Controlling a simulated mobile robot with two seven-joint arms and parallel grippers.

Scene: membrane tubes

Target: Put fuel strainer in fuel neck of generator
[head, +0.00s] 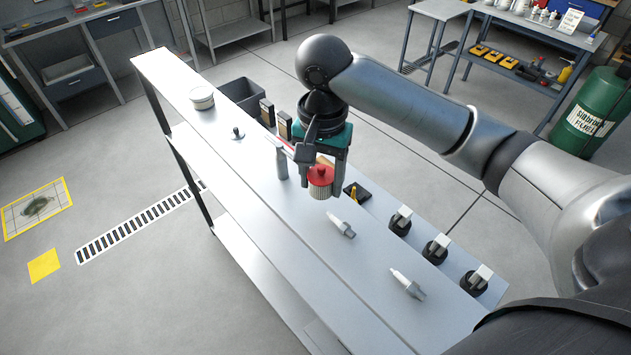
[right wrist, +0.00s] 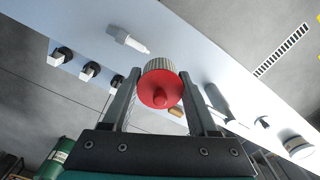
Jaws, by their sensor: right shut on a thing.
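The fuel strainer, as it appears, is a short pale ribbed cylinder with a red knobbed top (head: 321,182). It hangs between the fingers of my right gripper (head: 322,176), which is shut on it, above the white shelf top. In the right wrist view, the strainer's red end (right wrist: 159,90) faces the camera, between the two fingers of the right gripper (right wrist: 160,76). I cannot make out a generator or its fuel neck in either view. My left gripper is not in view.
The long white shelf unit (head: 300,232) holds a grey bottle (head: 281,162), a round white tub (head: 202,98) and two white nozzle-like parts (head: 341,226). Several black-and-white pieces (head: 436,249) line its right side. A dark bin (head: 243,94) stands behind. A green drum (head: 590,112) is far right.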

